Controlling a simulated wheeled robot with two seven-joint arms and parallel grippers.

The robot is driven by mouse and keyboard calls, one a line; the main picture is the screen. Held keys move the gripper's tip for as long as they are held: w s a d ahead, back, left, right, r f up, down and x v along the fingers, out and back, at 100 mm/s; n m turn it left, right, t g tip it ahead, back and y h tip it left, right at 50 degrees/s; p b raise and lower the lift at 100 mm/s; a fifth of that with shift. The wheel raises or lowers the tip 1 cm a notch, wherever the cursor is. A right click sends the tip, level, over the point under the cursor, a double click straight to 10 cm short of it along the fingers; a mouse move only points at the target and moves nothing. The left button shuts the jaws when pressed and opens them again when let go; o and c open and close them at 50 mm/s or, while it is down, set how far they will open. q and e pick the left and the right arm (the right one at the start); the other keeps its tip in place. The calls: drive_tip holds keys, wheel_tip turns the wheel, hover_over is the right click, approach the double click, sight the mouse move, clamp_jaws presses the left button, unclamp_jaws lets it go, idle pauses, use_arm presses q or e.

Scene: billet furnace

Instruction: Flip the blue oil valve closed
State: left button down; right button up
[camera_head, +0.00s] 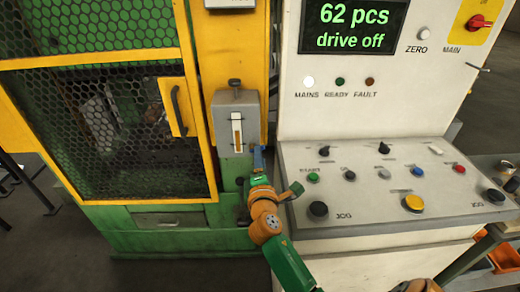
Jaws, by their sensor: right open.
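The blue oil valve handle (258,158) shows as a small blue lever at the lower right of the grey oil unit with a sight glass (237,128). It points roughly upright in the picture. My right gripper (261,180) is just below the blue lever, at the end of my orange and green arm. It is open. The gripper and wrist hide the lower part of the valve, and I cannot tell whether the fingers touch the lever. My left gripper is not in view.
A control desk (398,224) with knobs and buttons stands close to the right of my arm. The mesh guard door (115,125) with a yellow handle plate (179,107) is at the left. A display (352,27) reads "62 pcs, drive off".

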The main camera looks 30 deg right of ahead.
drive_tip(key=shift+w+d+r, duration=0.1)
drive_tip(key=shift+w+d, duration=0.1)
drive_tip(key=shift+w, duration=0.3)
drive_tip(key=shift+w+d+r, duration=0.1)
drive_tip(key=shift+w+d, duration=0.05)
drive_tip(key=shift+w, duration=0.3)
clamp_jaws()
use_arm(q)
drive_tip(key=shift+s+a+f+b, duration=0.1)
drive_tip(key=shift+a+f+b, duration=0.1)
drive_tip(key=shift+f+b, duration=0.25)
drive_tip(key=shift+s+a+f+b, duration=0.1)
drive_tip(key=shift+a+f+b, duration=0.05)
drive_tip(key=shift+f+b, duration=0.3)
use_arm(e)
drive_tip(key=m, duration=0.2)
drive_tip(key=shift+f+m, duration=0.3)
drive_tip(key=shift+m, duration=0.1)
unclamp_jaws()
drive_tip(key=shift+a, duration=0.1)
